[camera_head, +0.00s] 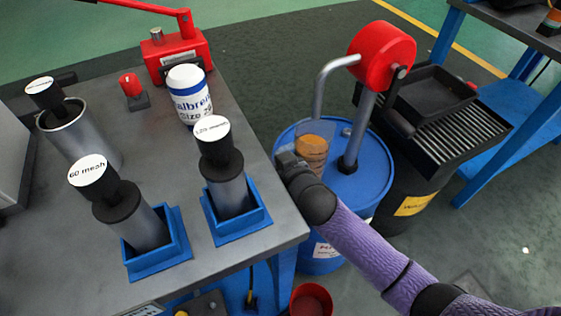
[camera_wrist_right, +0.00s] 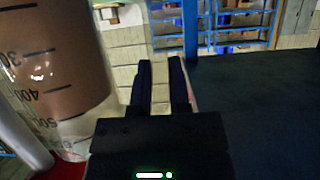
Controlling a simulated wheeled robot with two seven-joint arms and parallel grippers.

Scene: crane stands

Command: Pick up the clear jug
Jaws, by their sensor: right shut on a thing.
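The clear jug (camera_head: 311,152) holds brown liquid and stands on the blue drum (camera_head: 378,170), below the spout of the red pump. In the right wrist view the jug (camera_wrist_right: 60,70) fills the left side, with dark graduation marks on its wall. My right gripper (camera_head: 290,160) is at the jug's left side in the head view. Its two dark fingers (camera_wrist_right: 160,85) are close together beside the jug wall and shut on the jug, probably at its handle. The exact grip spot is hard to make out. My left gripper is not in view.
The red pump (camera_head: 378,57) with its grey spout (camera_head: 322,85) rises over the drum. A grey table (camera_head: 60,235) to the left bears black-topped cylinders in blue stands, a white-and-blue tub (camera_head: 189,95) and a red press (camera_head: 175,52). A dark grated bin (camera_head: 440,120) stands right of the drum.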

